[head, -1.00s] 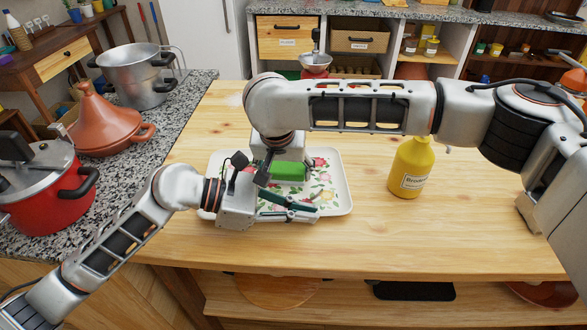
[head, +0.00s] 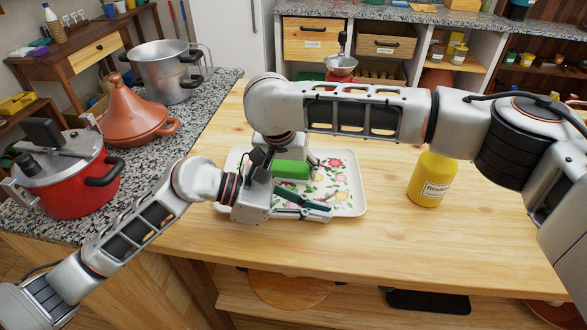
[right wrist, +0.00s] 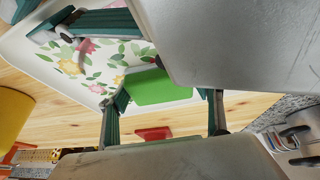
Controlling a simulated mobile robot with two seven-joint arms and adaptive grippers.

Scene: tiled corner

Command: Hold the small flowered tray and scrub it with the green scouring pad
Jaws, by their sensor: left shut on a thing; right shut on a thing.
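The green scouring pad (head: 292,170) is over the tray's middle, held by my right gripper (head: 276,168). In the right wrist view the pad (right wrist: 160,87) sits between the two fingers. My arms hide the tray's left part, and I cannot tell whether the pad touches its surface.
A yellow bottle (head: 432,180) stands on the table right of the tray. A red pressure cooker (head: 65,185), a clay tagine (head: 135,118) and a metal pot (head: 168,75) stand on the granite counter at left. The table's front right is clear.

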